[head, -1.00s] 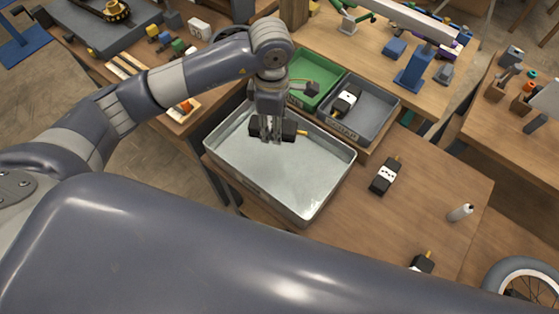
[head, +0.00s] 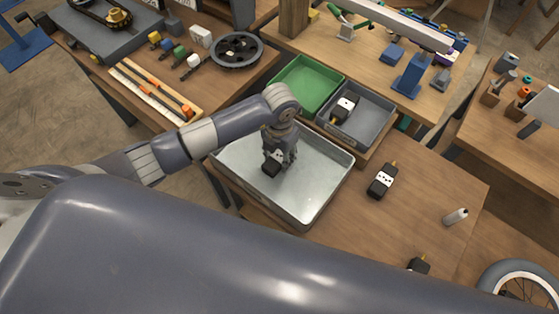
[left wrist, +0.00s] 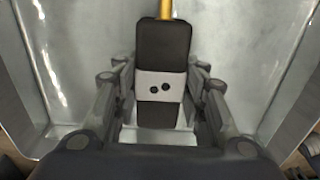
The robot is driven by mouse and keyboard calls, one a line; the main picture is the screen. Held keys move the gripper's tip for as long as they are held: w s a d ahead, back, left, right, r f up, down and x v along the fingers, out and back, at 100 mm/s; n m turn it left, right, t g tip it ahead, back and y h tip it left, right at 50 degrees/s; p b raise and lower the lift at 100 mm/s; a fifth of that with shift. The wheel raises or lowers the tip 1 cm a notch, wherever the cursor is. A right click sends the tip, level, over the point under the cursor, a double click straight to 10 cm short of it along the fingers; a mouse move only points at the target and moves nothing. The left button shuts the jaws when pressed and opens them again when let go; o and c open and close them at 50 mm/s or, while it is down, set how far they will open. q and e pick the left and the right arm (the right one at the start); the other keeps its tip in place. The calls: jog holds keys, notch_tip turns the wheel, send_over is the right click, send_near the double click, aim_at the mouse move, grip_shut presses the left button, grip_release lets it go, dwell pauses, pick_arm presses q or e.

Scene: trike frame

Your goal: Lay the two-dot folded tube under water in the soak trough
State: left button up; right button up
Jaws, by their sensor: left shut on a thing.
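My left gripper (head: 276,158) is down inside the metal soak trough (head: 323,191), toward its back left part. It is shut on a black folded tube (head: 271,168). In the left wrist view the tube (left wrist: 163,55) lies between the two fingers, with a white band (left wrist: 160,86) showing two black dots and a yellow valve end at the top. The trough's pale, shiny inside surrounds it. I cannot tell how deep the tube sits in the water. My right gripper is not in view.
A folded tube (head: 383,180) lies on the table right of the trough, and another (head: 419,265) near the front. A grey bin (head: 374,132) holds one more. A green bin (head: 321,78) stands behind the trough.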

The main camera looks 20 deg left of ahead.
aim_at(280, 163)
pick_arm(q)
notch_tip(280, 163, down, 4)
jog(key=shift+r+p, duration=0.15)
jog(key=shift+p, duration=0.15)
jog(key=shift+f, duration=0.25)
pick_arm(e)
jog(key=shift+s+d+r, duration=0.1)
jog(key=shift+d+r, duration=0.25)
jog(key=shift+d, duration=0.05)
pick_arm(q)
jog(key=shift+f, duration=0.15)
jog(key=o, duration=1.2)
jog(key=shift+c, duration=0.2)
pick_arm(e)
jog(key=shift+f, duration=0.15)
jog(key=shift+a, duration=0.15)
